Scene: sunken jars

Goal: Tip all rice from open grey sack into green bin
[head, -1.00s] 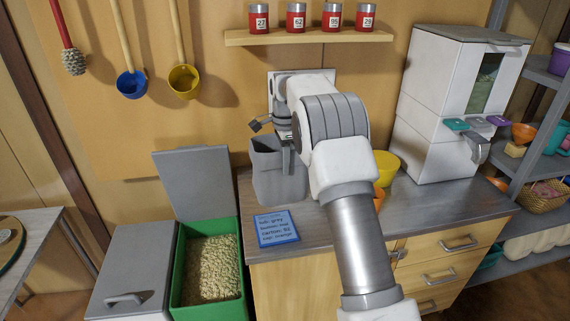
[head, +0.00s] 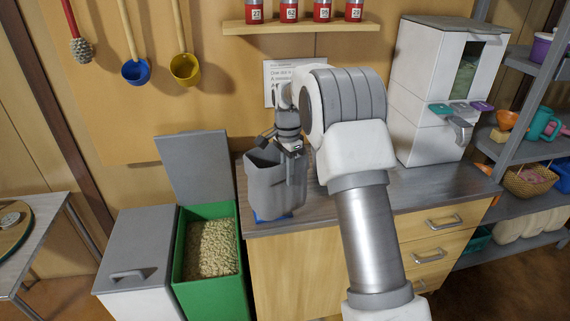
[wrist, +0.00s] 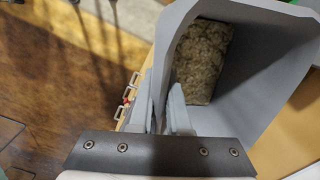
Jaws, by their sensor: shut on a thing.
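The open grey sack (head: 265,185) is upright over the front left of the counter and hides most of the blue card (head: 258,218). My gripper (head: 294,152) is shut on the sack's rim. In the wrist view, my gripper (wrist: 163,112) has one finger on each side of the sack wall (wrist: 268,75). Rice (head: 212,248) shows inside the bin.
A closed grey-lidded bin (head: 135,255) stands left of the green bin. The wooden counter (head: 350,210) lies under and right of the sack. A white dispenser (head: 440,100) stands at the counter's back right. Ladles (head: 135,72) hang on the wall.

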